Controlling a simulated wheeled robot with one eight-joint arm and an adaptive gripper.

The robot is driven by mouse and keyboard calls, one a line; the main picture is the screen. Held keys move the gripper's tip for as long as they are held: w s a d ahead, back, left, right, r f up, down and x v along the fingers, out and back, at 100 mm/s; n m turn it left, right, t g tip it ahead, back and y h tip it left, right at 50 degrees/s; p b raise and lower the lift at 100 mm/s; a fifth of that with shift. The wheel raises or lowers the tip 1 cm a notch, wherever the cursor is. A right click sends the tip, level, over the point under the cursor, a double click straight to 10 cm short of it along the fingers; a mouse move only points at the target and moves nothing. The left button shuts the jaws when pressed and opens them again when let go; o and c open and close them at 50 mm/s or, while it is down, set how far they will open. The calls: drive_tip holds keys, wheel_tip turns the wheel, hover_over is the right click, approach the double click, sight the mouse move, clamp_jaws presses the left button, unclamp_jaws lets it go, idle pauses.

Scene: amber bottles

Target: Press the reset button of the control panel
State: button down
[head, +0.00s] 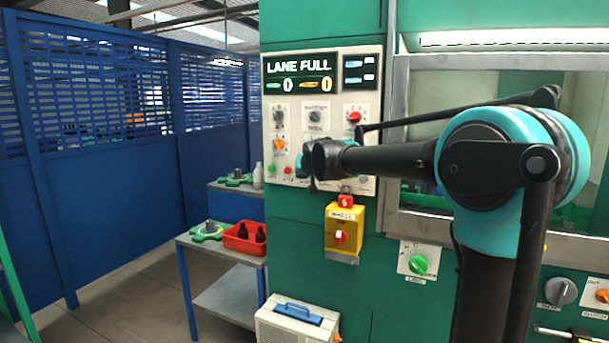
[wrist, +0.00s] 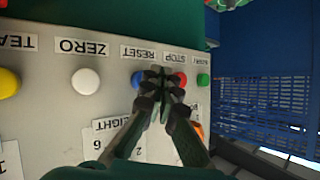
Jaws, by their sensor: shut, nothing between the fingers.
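The control panel (head: 343,105) is a pale plate on the green cabinet, under a "LANE FULL" display. It fills much of the wrist view, upside down (wrist: 45,118). The blue button labelled RESET (wrist: 137,79) is partly covered by a fingertip. The red STOP button (wrist: 182,78) shows on the other side of the fingertips. My gripper (wrist: 159,77) is shut and empty, its tips between these two buttons in the picture. Whether it touches the panel I cannot tell. In the head view my wrist hides the RESET button; the gripper (head: 303,161) shows near the panel's lower left.
Beside these buttons are a white ZERO button (wrist: 85,81), a yellow button (wrist: 8,82) and a green button (wrist: 203,79). A yellow switch box (head: 343,232) hangs below the panel. A red crate (head: 230,243) with dark bottles stands on a side table (head: 205,248).

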drive_tip(key=shift+w, duration=0.1)
drive_tip(key=shift+w+d, duration=0.1)
drive_tip(key=shift+w, duration=0.2)
drive_tip(key=shift+w+d, duration=0.2)
drive_tip(key=shift+w, duration=0.2)
idle(0.8)
idle(0.3)
drive_tip(key=shift+s+a, duration=0.3)
drive_tip(key=shift+s, duration=0.55)
drive_tip(key=s, duration=0.1)
drive_tip(key=s+a, duration=0.1)
drive_tip(key=s, duration=0.2)
drive_tip(key=shift+s+a, duration=0.35)
idle(0.3)
